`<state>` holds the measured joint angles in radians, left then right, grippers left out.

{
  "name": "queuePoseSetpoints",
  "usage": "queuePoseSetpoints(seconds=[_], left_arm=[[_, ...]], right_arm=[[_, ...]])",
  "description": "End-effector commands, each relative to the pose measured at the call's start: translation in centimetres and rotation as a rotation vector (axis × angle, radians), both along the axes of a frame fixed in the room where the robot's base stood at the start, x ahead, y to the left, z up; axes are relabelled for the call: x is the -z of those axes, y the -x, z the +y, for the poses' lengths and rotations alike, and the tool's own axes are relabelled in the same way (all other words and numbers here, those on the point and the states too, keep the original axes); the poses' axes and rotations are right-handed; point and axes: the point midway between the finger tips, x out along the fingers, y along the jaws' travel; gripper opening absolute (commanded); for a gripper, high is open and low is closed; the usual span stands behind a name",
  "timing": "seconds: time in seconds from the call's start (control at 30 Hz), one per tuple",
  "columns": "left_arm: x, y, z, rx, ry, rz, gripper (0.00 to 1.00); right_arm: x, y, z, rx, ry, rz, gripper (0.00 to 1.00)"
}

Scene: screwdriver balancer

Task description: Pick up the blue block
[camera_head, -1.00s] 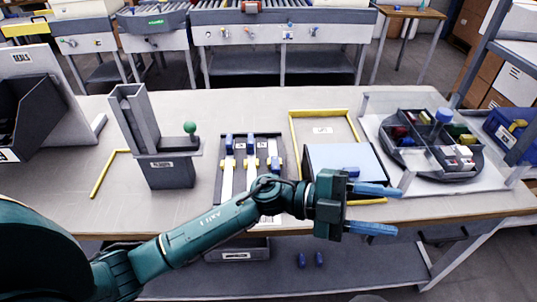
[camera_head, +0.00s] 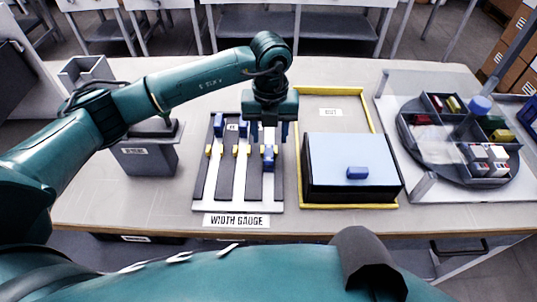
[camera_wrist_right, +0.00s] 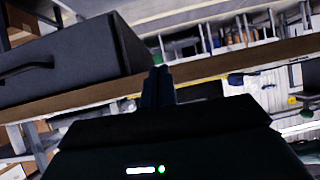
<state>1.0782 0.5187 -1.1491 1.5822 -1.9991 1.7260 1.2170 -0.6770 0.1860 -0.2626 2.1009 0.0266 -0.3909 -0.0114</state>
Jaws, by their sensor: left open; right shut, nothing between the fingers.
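A small blue block (camera_head: 357,173) lies on the light-blue top of a dark box (camera_head: 350,157), right of the width gauge. The width gauge (camera_head: 237,208) carries further blue pieces: one low in the right channel (camera_head: 268,158) and others toward its far end. My left gripper (camera_head: 268,132) points down over the right part of the gauge, open, its fingers apart. The blue piece in the right channel shows below and between the fingers; I cannot tell whether they touch it. My right gripper (camera_wrist_right: 158,86) is shut and empty in the right wrist view.
A yellow frame (camera_head: 372,110) borders the area around the box. A round divided tray (camera_head: 430,165) with coloured blocks stands at right behind a clear panel. A grey holder (camera_head: 145,160) stands left of the gauge. My right arm crosses the front of the head view.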

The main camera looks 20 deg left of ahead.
Motion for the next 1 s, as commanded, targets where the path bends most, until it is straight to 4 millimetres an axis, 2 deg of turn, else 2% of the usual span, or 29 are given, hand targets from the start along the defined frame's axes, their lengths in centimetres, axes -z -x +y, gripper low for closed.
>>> queuePoseSetpoints(seconds=[0.1,0.37,0.6,0.9,1.0], left_arm=[[1.6,0.0,-0.1,0.0,0.002,0.001,0.47],[3.6,0.4,0.0,0.001,0.001,0.004,0.47],[7.0,0.8,0.1,0.0,0.004,0.001,0.47],[7.7,0.8,0.0,0.002,0.005,0.0,0.47],[7.7,0.8,0.0,0.002,0.005,-0.001,0.39]], right_arm=[[0.0,0.0,-0.1,0.005,0.0,0.004,0.0],[-0.4,-0.3,-0.2,0.02,-0.004,0.007,0.0],[-0.2,-0.2,-0.6,0.027,0.006,0.021,0.0],[-0.2,-0.3,-0.6,0.027,0.007,0.02,0.0],[-0.2,-0.3,-0.7,0.028,0.008,0.02,0.0]])
